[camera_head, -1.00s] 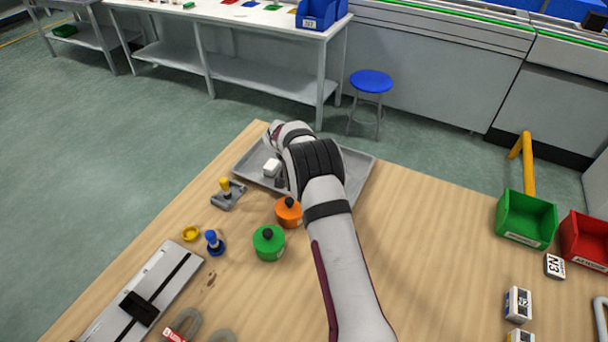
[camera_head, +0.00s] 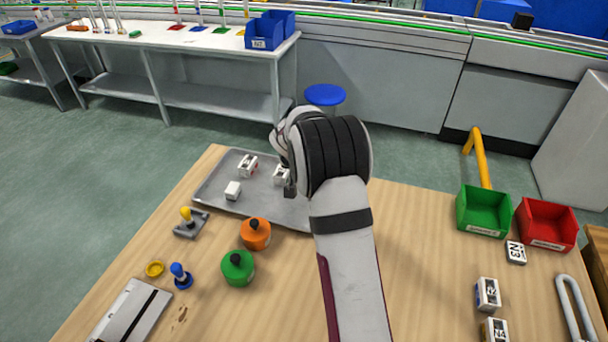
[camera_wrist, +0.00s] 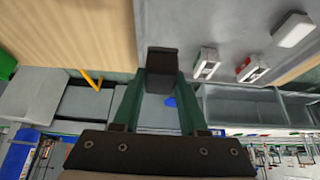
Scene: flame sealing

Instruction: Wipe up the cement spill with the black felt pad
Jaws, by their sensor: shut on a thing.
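My gripper (camera_wrist: 160,85) is shut on a dark block that looks like the black felt pad (camera_wrist: 163,70), held between its two green fingers in the wrist view. In the head view my arm hides most of the gripper, which is over the grey tray (camera_head: 212,180). A small brown smear, which looks like the cement spill (camera_head: 182,315), lies on the wooden table at the lower left, far from my gripper. It is in front of a blue-handled stamp (camera_head: 180,275).
Several white blocks (camera_head: 232,190) are on the tray. An orange pot (camera_head: 255,233) and a green pot (camera_head: 237,268) stand between tray and smear. A yellow-handled tool (camera_head: 188,222) and a white board (camera_head: 130,310) are at left. Green (camera_head: 483,212) and red bins (camera_head: 546,224) are at right.

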